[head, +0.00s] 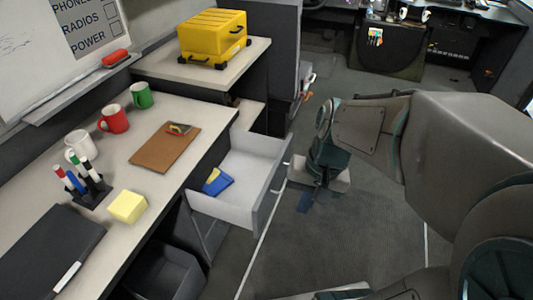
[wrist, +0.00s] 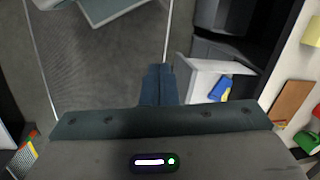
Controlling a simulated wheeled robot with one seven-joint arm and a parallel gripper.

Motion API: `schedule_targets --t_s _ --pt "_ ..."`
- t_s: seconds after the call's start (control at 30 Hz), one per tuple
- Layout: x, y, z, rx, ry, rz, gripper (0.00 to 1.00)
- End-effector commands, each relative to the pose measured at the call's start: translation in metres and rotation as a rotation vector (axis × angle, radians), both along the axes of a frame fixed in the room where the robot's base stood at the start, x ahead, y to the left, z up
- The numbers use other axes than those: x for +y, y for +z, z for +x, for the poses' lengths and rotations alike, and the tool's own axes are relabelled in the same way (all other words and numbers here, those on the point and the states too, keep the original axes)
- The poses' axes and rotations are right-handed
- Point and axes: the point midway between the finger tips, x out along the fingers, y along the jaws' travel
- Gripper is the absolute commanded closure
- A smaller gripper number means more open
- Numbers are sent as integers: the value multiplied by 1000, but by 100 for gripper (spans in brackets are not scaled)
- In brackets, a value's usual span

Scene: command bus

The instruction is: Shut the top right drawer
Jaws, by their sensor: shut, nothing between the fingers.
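The light grey drawer (head: 252,168) stands pulled out from under the right part of the desk in the head view. Its front panel with a handle faces right, and a blue and yellow item (head: 217,182) lies inside. In the wrist view the drawer (wrist: 200,68) shows right of the fingers, with the blue and yellow item (wrist: 220,88) in it. My gripper (head: 308,201) is to the right of the drawer's front, pointing down and apparently apart from it. Its fingers are together and empty in the wrist view (wrist: 158,70).
A dark open drawer or bin (head: 165,272) sticks out lower, nearer the camera. The desk (head: 185,112) holds mugs, a clipboard (head: 165,147), markers and a yellow block (head: 127,206). A yellow case (head: 212,38) stands behind. The grey floor (head: 330,240) right of the drawer is mostly clear.

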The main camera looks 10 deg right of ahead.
Motion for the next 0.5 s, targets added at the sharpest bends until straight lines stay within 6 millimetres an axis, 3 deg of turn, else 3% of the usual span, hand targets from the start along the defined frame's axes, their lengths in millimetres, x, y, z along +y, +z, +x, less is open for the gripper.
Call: schedule_targets --t_s 0.03,0.1,0.27,0.5 --pt "0 -24 3 68 -66 56 100" --pt "3 -42 7 152 -156 140 100" --pt "6 -79 22 327 -361 341 100" --pt "-3 -132 60 539 -666 673 100"
